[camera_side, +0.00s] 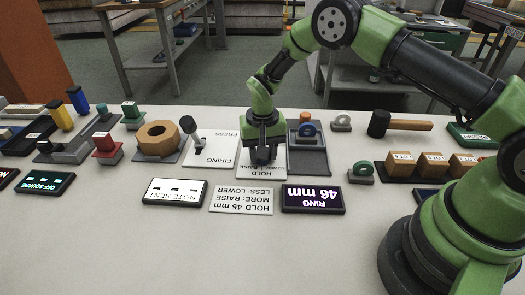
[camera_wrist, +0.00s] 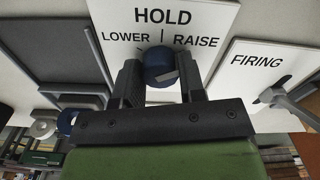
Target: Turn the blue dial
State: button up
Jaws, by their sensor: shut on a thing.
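The blue dial (camera_wrist: 159,68) sits on a white plate (camera_wrist: 200,12) marked HOLD, LOWER and RAISE. A light mark shows on the dial's face in the wrist view. My gripper (camera_wrist: 160,80) is shut on the dial, one finger on each side. In the side view my gripper (camera_side: 264,150) points down over the HOLD plate (camera_side: 262,173) and hides most of the dial. A dark display (camera_side: 313,198) reads RING 46 mm. A sign (camera_side: 242,200) reads HOLD 45 mm, MORE: RAISE, LESS: LOWER.
A FIRING plate (camera_side: 220,154) with a lever (camera_side: 197,140) stands left of my gripper. A dark tray (camera_side: 308,163) with a blue ring (camera_side: 307,129) is close on the right. A NOTE SENT display (camera_side: 174,192) lies in front. A hammer (camera_side: 400,124) lies farther right.

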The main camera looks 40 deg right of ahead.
jog(key=o, duration=0.9)
jog(key=shift+o, duration=0.2)
notch_tip(320, 180, up, 10)
